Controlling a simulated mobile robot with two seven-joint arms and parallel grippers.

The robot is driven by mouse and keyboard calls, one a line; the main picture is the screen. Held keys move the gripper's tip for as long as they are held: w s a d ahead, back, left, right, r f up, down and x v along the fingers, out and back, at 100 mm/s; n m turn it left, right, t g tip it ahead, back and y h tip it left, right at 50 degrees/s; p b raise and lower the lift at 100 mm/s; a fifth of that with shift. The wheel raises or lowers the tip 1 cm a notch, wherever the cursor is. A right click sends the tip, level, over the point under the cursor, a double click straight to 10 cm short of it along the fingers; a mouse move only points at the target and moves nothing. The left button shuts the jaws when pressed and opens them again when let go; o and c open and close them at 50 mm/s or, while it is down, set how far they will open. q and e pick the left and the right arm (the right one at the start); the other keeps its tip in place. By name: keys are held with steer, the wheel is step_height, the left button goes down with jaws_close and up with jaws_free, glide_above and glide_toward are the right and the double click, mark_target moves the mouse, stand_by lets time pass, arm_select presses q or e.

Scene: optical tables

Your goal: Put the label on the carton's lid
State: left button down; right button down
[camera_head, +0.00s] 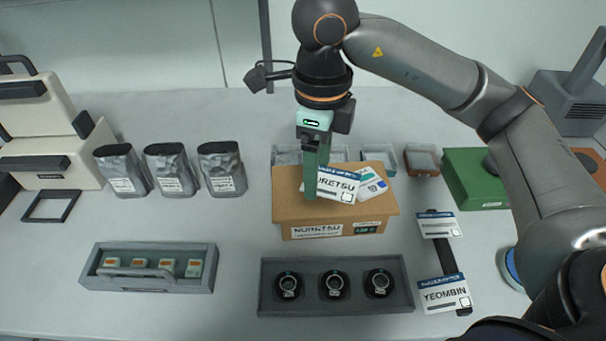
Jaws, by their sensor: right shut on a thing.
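The brown carton (285,205) stands in the middle of the table, its front marked NURETSU. A white label with a blue edge (338,184), its visible letters ending in "URETSU", is at the carton's lid. My right gripper (312,190) points down over the lid and is shut on this label; its green finger hides the label's left part. I cannot tell whether the label touches the lid. Another white and teal card (372,184) lies at the lid's right side. My left gripper is not in view.
Two more labels, one reading YEOMBIN (443,294), lie on a dark strip (447,258) at right. A grey tray (335,308) with three black round pieces is in front. Silver pouches (170,170), a grey tray with small blocks (155,290) and a green box (475,180) stand around.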

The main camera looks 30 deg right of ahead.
glide_above(297, 187)
steer(key=f, duration=0.7)
steer(key=shift+s, duration=0.2)
steer(key=shift+w+f, duration=0.2)
steer(key=shift+f, duration=0.05)
step_height(297, 187, down, 3)
steer(key=shift+w+f+p, duration=0.1)
steer(key=shift+p, duration=0.3)
steer(key=shift+f+b, duration=0.35)
steer(key=shift+c, duration=1.4)
jaws_free()
steer(key=shift+o, duration=1.4)
